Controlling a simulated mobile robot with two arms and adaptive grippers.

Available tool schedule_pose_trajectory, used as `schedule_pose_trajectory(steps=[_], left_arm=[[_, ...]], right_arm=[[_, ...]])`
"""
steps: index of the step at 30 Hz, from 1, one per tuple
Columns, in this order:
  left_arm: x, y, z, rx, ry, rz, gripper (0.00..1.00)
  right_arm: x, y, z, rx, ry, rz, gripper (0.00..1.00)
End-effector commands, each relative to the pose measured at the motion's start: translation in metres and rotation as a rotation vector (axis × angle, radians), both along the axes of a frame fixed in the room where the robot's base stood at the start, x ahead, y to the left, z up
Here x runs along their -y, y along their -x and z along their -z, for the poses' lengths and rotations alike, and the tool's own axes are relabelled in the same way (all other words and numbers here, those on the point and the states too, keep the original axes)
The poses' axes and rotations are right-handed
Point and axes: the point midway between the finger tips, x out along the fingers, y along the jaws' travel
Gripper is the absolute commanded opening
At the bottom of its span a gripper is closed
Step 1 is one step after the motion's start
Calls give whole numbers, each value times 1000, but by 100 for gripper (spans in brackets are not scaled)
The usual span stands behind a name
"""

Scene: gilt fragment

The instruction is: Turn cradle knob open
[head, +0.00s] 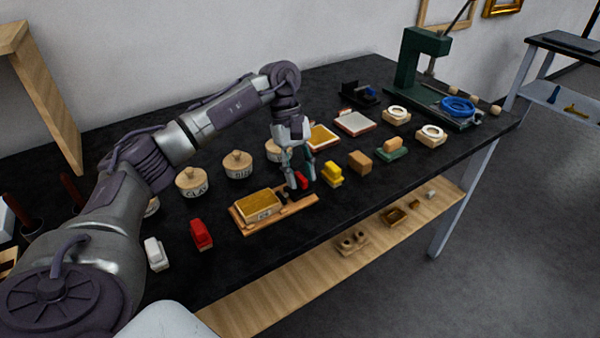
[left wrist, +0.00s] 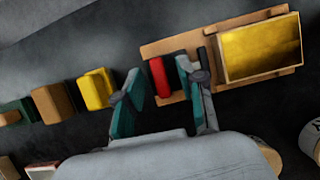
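The cradle (head: 307,202) is a flat wooden board near the bench's front edge. It carries a wooden box with a golden yellow inside (head: 258,204). A small red block, seemingly the knob (head: 302,181), is at the board's right end. In the left wrist view the red knob (left wrist: 160,77) stands between the two teal fingers of my left gripper (left wrist: 159,72), with small gaps showing on both sides. A dark upright piece (left wrist: 203,58) is between the knob and the box. My left gripper (head: 299,184) points down over that end of the cradle. My right gripper is out of view.
A yellow block (head: 333,174) and a brown block (head: 360,162) stand right of the gripper. Red (head: 201,233) and white (head: 156,253) blocks stand left of the cradle. Round labelled lidded pots (head: 237,165) stand behind it. A green press (head: 417,65) is at the far right.

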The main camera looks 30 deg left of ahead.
Motion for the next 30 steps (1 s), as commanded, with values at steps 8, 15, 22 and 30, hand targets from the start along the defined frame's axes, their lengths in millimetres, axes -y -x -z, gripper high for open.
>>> schedule_pose_trajectory(steps=[8, 15, 22, 30], left_arm=[[-1, 0, -2, 0, 0, -1, 40], [-13, -7, -35, 4, 1, -3, 40], [-31, -14, -83, 3, 0, -2, 40], [-41, -18, -108, 1, 0, 0, 40]], right_arm=[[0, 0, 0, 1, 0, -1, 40], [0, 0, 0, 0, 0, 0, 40], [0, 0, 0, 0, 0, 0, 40], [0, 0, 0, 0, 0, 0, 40]])
